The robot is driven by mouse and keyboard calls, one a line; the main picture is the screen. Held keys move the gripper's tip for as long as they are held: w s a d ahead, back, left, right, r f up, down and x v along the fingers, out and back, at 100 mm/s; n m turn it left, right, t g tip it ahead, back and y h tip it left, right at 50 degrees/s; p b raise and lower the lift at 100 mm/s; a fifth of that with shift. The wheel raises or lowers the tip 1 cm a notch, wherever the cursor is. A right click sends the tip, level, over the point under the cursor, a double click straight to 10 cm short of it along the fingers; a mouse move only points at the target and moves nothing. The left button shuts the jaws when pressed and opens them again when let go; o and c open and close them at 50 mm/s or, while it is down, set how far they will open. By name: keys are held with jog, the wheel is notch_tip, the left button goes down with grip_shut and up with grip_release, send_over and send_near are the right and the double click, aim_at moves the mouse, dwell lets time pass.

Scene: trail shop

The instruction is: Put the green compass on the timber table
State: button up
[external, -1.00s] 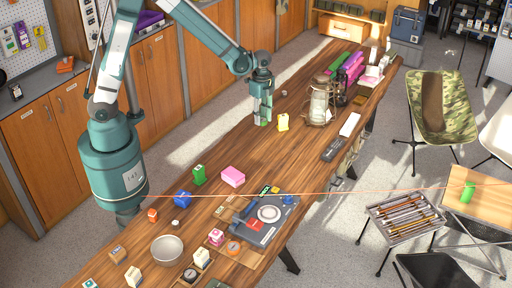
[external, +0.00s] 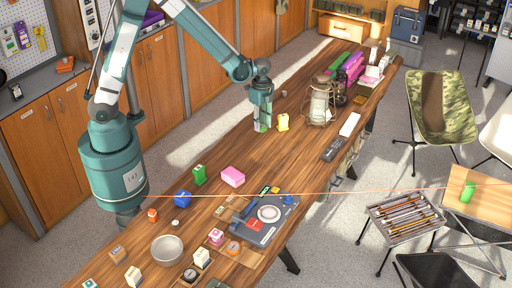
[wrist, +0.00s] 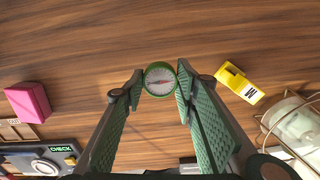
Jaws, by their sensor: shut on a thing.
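The green compass (wrist: 160,79), round with a white dial and a red needle, sits between the fingertips of my gripper (wrist: 159,84) in the wrist view. My gripper is shut on it, a finger on each side. In the external view my gripper (external: 262,129) points down over the middle of the long timber table (external: 235,147), with its tips close to the tabletop. I cannot tell whether the compass touches the wood. The fingers mostly hide the compass there.
A lantern (external: 319,105) stands farther right. Bare wood lies left of my gripper.

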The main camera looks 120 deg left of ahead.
aim_at(261, 140)
jog(key=shift+f, duration=1.25)
jog(key=shift+f, duration=0.1)
jog(key=shift+f+b, duration=0.35)
jog(key=shift+f, duration=1.4)
jog(key=shift+f, duration=0.15)
jog(key=o, duration=0.9)
jog(key=shift+r+p, duration=0.7)
jog(key=shift+r, duration=5.45)
